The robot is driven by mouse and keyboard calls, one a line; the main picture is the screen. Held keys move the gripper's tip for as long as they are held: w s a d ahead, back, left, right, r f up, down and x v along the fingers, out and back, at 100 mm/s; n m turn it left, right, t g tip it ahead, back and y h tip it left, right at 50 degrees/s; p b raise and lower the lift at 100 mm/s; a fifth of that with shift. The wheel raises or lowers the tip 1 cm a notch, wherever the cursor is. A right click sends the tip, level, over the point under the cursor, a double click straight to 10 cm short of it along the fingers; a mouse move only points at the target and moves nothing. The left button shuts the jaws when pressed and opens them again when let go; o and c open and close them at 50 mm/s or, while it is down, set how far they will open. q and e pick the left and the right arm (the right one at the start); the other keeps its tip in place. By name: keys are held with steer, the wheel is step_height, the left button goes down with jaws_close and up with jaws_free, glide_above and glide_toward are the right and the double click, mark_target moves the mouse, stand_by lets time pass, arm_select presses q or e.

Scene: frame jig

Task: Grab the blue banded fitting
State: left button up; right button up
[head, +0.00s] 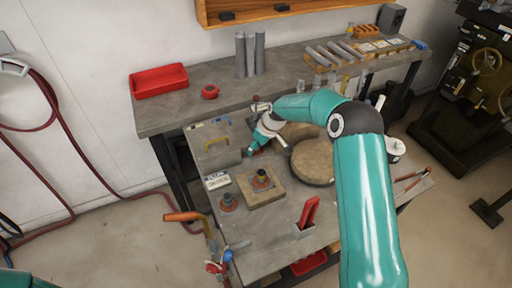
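No fitting with a clear blue band can be made out. Two small dark fittings with reddish bases show on the lower bench: one (262,179) stands upright on a tan square block, the other (228,201) stands on the bench top to its left. My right arm reaches in from the lower right, and its gripper (252,148) points down to the left, behind the tan block and beside a grey box. Its fingers are too small to tell whether they are open or shut, or whether they touch anything. My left gripper is out of view.
A red tool (309,213) stands near the front. An orange-handled clamp (183,216) is at the left edge. A raised back shelf (280,88) holds a red tray (158,82) and grey cylinders.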

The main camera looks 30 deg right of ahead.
jaws_close()
steer(key=shift+s, duration=0.1)
steer(key=shift+r, duration=0.1)
